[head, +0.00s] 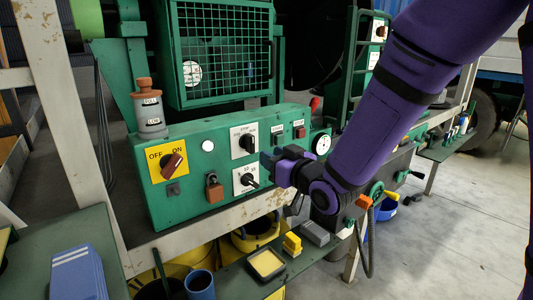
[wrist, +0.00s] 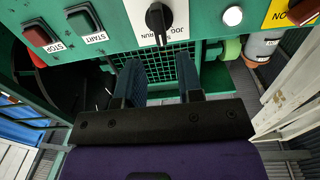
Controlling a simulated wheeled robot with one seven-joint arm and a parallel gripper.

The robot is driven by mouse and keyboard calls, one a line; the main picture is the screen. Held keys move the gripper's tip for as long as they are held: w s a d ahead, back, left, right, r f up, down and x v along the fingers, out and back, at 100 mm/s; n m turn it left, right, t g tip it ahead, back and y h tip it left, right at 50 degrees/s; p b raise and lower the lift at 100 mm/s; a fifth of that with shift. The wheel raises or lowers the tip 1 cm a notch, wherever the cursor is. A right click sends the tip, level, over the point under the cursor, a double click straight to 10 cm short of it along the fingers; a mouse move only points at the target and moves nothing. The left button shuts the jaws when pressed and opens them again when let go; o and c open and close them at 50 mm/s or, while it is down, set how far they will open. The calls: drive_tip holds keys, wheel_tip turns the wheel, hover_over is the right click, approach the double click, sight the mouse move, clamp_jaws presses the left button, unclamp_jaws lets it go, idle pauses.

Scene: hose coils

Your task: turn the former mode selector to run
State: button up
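The former mode selector is a black knob (head: 247,142) on a white plate in the middle of the green panel's face. It also shows at the top of the wrist view (wrist: 156,18), where its plate is upside down and "JOG" and other lettering are partly legible. The knob's exact setting is hard to read. My gripper (head: 268,161) is just right of and below the selector in the head view, apart from it. In the wrist view its two fingers (wrist: 160,80) are spread with nothing between them, and the selector stands beyond their tips.
A lower dial (head: 246,180), a padlock (head: 213,188) and a yellow OFF/ON switch (head: 172,162) share the panel. START (wrist: 84,20) and STOP (wrist: 40,36) buttons and a white lamp (wrist: 233,16) flank the selector. A green mesh guard (head: 222,50) rises behind.

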sight(253, 145)
drive_tip(key=shift+x, duration=3.6)
drive_tip(key=shift+w+a, duration=0.1)
drive_tip(key=shift+w, duration=0.15)
